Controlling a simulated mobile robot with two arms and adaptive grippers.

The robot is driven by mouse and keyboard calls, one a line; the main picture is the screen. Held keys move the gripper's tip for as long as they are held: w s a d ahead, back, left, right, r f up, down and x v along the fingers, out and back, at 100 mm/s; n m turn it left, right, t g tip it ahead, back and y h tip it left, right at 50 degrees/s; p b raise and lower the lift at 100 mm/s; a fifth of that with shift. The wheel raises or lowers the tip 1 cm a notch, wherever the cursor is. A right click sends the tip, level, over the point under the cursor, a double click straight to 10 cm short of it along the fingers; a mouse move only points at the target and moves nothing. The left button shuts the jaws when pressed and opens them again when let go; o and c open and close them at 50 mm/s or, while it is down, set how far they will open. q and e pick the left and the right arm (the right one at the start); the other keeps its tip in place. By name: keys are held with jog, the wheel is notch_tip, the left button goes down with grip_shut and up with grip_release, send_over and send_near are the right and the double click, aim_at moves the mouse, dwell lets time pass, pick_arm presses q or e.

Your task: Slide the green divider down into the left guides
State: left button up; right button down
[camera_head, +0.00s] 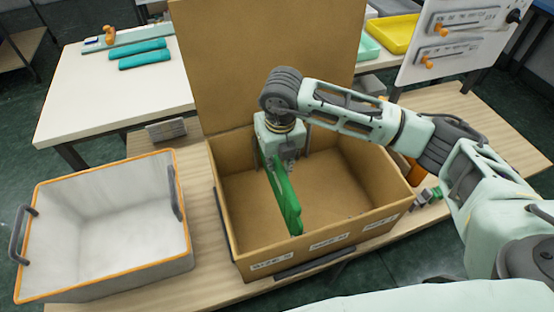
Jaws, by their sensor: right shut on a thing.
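The green divider (289,203) is a narrow upright panel, seen nearly edge-on, inside the open brown box (231,222). My right gripper (277,163) is shut on the divider near its far end, pointing down into the box. The divider runs from the gripper toward the box's front wall, left of the middle. The guides cannot be made out, and whether the divider sits in them or touches the floor cannot be told. My left gripper is not in view.
The box's tall lid (262,50) stands up at its back. A white bin with an orange rim (103,165) is at left. A white table (112,95) holds teal pieces (143,53). A panel with orange knobs (450,37) and a yellow tray (395,36) are at upper right.

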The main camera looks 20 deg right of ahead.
jog(key=shift+f+b, duration=2.7)
jog(key=shift+f, duration=0.6)
jog(key=c, duration=1.6)
grip_release()
jog(key=r, duration=0.4)
jog(key=s+r, duration=0.1)
jog(key=r, duration=0.6)
jog(key=shift+s+r, duration=0.2)
jog(key=shift+r, duration=0.2)
